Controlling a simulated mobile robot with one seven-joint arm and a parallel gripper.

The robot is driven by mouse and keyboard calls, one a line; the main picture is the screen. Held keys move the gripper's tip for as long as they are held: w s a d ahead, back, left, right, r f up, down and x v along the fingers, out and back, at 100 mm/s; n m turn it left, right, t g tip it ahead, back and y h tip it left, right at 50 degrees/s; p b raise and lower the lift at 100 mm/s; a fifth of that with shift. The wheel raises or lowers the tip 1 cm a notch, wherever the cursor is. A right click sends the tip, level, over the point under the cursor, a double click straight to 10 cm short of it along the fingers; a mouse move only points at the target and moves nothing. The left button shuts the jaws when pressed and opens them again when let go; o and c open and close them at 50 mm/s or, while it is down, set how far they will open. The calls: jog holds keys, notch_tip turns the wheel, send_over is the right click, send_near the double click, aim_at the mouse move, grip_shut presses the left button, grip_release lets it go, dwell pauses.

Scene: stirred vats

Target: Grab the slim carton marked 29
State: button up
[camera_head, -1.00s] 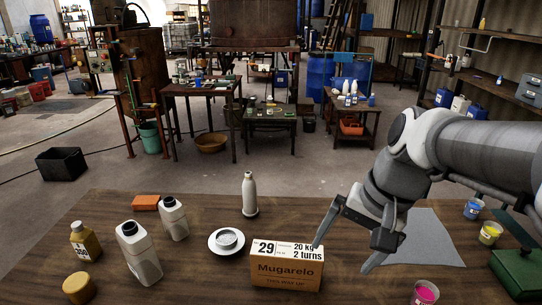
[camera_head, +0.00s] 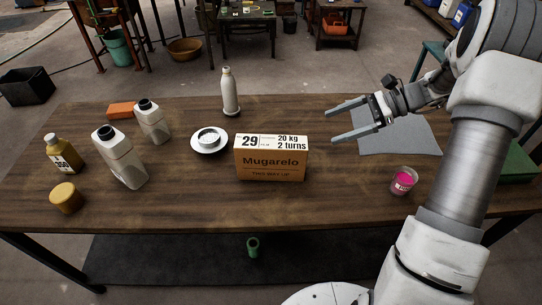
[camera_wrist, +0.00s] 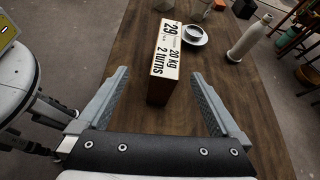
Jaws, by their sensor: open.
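The slim carton marked 29 (camera_head: 270,160) stands upright on the wooden table in the head view. It is brown with a white label reading "29", "20 kg 2 turns", and "Mugarelo" below. My gripper (camera_head: 330,122) is open and empty, to the right of the carton and apart from it, its fingers pointing left. In the wrist view the carton (camera_wrist: 167,62) lies ahead, between the lines of the two open fingers and beyond their tips (camera_wrist: 160,80).
A white dish (camera_head: 209,141) stands close left of the carton, and a white bottle (camera_head: 230,92) behind it. Two pale jugs, a brown bottle (camera_head: 64,155) and an orange block (camera_head: 121,110) are further left. A pink cup (camera_head: 403,181) stands right. The table front is clear.

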aim_at(285, 142)
jog(key=shift+m+t+y, duration=0.3)
jog(key=shift+m+y, duration=0.2)
jog(key=shift+m, duration=0.3)
jog(key=x, duration=0.5)
jog(key=f+b+x, duration=0.1)
jog(key=x, duration=0.5)
jog(key=w+d+f+x, duration=0.1)
jog(key=x, duration=0.5)
jog(key=shift+w+f+b, duration=0.1)
jog(key=shift+f+b, duration=0.1)
jog(key=shift+b, duration=0.2)
jog(key=shift+r, duration=0.1)
grip_shut()
